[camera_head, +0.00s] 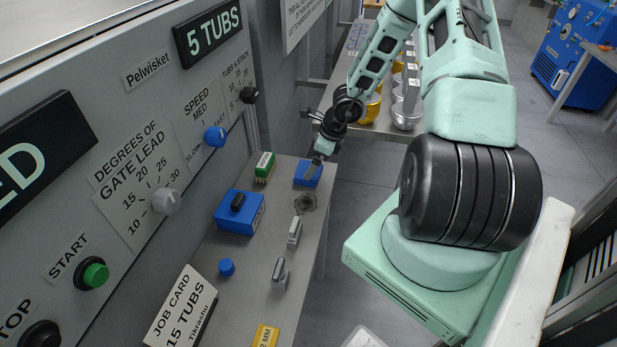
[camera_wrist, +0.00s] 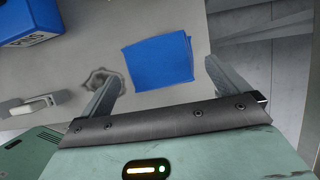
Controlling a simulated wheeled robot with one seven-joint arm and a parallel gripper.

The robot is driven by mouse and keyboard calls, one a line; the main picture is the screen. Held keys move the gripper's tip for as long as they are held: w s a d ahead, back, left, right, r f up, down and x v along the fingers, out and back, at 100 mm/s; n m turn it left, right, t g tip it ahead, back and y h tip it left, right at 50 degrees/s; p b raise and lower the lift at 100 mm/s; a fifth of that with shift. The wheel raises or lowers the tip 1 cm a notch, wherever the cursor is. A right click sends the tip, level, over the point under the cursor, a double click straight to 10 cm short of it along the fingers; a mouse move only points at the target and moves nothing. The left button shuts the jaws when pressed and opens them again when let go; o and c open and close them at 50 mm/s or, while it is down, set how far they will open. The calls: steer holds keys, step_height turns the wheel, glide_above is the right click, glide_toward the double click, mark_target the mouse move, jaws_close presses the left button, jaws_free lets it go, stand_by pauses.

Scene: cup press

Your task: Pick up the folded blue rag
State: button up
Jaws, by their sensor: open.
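The folded blue rag (camera_head: 308,173) lies flat near the far end of the narrow grey shelf, beside the control panel. It shows whole in the wrist view (camera_wrist: 160,60) as a flat blue rectangle. My gripper (camera_head: 318,165) is over the rag in the head view. In the wrist view my gripper (camera_wrist: 162,75) is open, with one finger on each side of the rag and nothing held between them. I cannot tell how high the fingertips are above the shelf.
A dark, ragged ring-like thing (camera_wrist: 103,80) lies close to the left finger. A blue box (camera_head: 239,212), a green block (camera_head: 265,167), and two grey-white handled items (camera_head: 294,232) stand on the shelf (camera_head: 255,270). A table with cups (camera_head: 405,115) is behind.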

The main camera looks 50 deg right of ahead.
steer(key=b+x, duration=0.1)
steer(key=x, duration=0.2)
steer(key=shift+f, duration=0.25)
steer(key=c, duration=0.7)
steer(key=shift+r, duration=0.15)
step_height(320, 180, up, 28)
steer(key=p, duration=1.4)
steer(key=shift+p, duration=0.3)
